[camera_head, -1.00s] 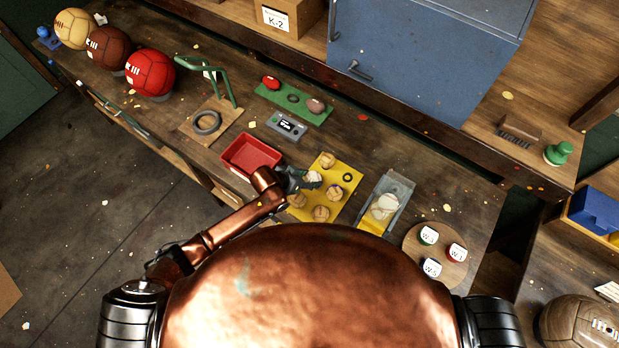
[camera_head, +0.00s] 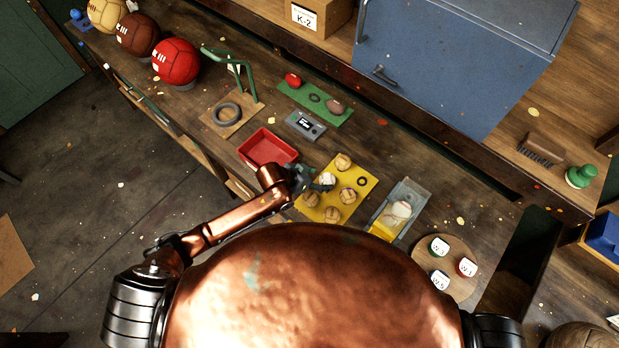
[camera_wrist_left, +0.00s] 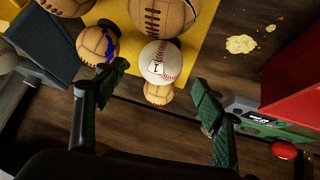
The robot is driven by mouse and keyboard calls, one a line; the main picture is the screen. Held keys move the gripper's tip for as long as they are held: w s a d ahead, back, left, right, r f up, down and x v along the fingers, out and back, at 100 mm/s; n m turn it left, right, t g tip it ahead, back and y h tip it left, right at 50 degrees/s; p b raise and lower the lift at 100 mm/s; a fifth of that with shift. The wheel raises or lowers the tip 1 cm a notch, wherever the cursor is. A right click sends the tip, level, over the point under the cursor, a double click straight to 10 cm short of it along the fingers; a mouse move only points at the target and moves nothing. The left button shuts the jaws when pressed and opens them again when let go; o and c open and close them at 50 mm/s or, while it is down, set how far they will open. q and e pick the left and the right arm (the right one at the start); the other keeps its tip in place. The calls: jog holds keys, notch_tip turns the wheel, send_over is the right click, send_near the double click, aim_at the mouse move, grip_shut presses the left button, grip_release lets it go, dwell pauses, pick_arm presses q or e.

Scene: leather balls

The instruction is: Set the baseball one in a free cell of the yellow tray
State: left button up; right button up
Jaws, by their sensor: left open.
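The baseball (camera_head: 327,179), white with red stitching and a small label, sits on the left part of the yellow tray (camera_head: 366,198). It also shows in the left wrist view (camera_wrist_left: 158,66), beyond and between the fingertips. My left gripper (camera_head: 308,181) is open just left of it; in the wrist view the fingers (camera_wrist_left: 155,100) stand apart, with a gap to the ball. Several tan balls, one (camera_head: 343,162) at the back, sit in other cells. A dark ring marks an empty cell (camera_head: 362,181) at the right. My right gripper is out of view.
A red tray (camera_head: 268,146) lies left of the yellow tray. A grey holder (camera_head: 416,189) with a whitish ball stands right of it. A green board (camera_head: 317,103) and grey device (camera_head: 305,125) lie behind. A round board (camera_head: 447,258) holds labelled pieces.

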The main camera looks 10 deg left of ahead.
pick_arm(q)
jog(key=v, duration=0.8)
jog(key=shift+s+a+r, duration=0.1)
